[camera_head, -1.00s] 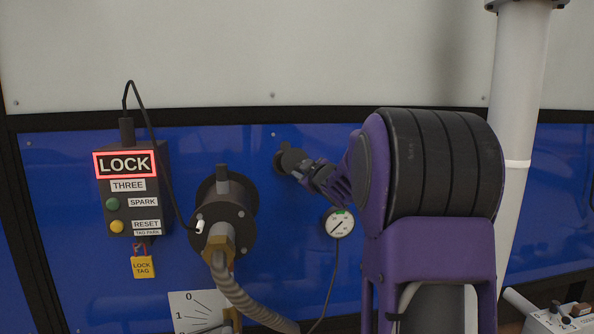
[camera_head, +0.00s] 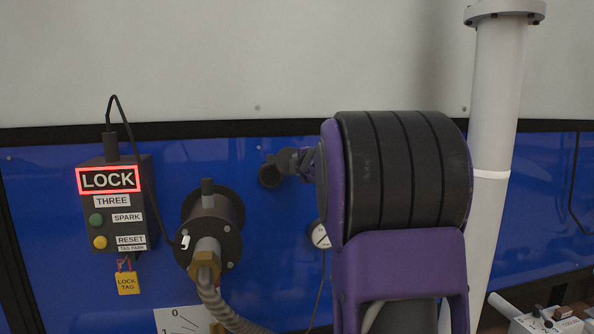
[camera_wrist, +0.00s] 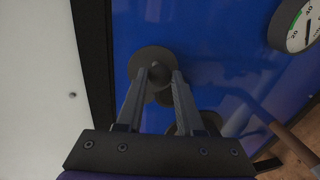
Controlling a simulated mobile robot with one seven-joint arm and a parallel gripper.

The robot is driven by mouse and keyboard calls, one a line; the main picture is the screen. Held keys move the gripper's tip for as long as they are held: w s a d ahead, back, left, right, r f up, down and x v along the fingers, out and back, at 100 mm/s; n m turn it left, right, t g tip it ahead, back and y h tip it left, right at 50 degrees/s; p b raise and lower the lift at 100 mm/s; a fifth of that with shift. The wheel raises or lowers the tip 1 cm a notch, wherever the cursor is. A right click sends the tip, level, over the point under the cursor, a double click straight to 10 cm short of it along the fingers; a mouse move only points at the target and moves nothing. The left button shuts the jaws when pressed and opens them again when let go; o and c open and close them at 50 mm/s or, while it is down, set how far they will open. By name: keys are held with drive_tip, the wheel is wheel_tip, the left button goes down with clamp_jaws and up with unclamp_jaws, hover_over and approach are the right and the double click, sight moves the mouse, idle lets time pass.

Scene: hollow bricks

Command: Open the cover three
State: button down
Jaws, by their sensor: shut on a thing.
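A dark round cover (camera_head: 268,174) with a knob sits on the blue panel, right of the valve-like fitting. In the wrist view the cover (camera_wrist: 146,56) shows as a grey disc just beyond my fingers. My gripper (camera_wrist: 160,74) is shut on the cover's knob, with one finger on each side of it. In the head view my gripper (camera_head: 284,166) reaches in from the right and is partly hidden behind my arm. A lock box (camera_head: 115,204) labelled THREE hangs at the left, its LOCK sign lit red.
A dark flanged fitting (camera_head: 213,225) with a brass nut and ribbed hose stands left of the cover. A white pipe (camera_head: 497,120) rises at the right.

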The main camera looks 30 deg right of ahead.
drive_tip(key=shift+r+n, duration=0.6)
drive_tip(key=shift+n, duration=0.1)
drive_tip(key=c, duration=0.5)
unclamp_jaws()
drive_tip(key=shift+c, duration=0.2)
drive_tip(key=shift+a, duration=0.1)
